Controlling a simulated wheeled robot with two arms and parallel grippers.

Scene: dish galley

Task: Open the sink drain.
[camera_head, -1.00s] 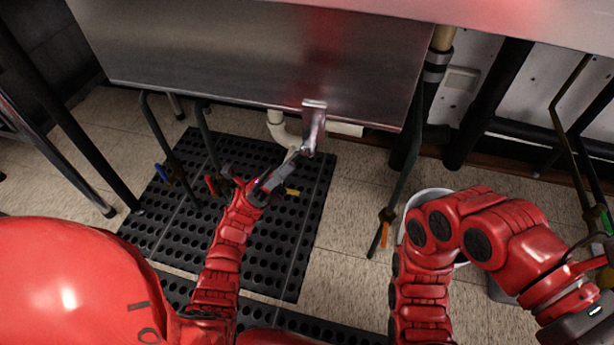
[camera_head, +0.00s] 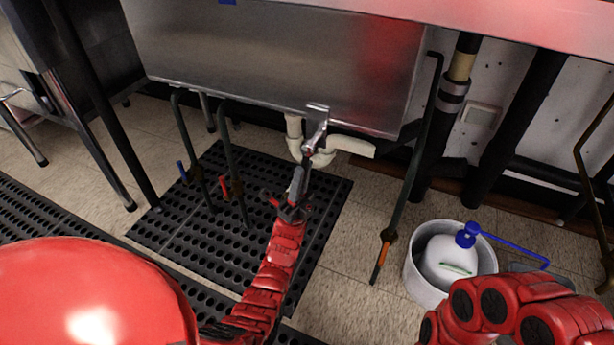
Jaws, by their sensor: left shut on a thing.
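The steel sink basin (camera_head: 270,60) spans the upper middle of the view. A metal drain lever (camera_head: 317,135) hangs from a bracket at its lower front edge. A white drain pipe (camera_head: 350,146) runs behind it under the sink. My left gripper (camera_head: 306,168) is just below the bracket, shut on the lower end of the drain lever. The fingertips and lever end overlap, so the exact contact is hard to see. My right arm shows at the lower right, but its gripper is not visible.
A black perforated mat (camera_head: 170,225) covers the floor below the sink. A white bucket (camera_head: 425,285) holding a white bottle with a blue pump (camera_head: 467,235) stands at right. Valve rods with blue, red and orange handles (camera_head: 380,262) hang nearby. Dark legs stand on both sides.

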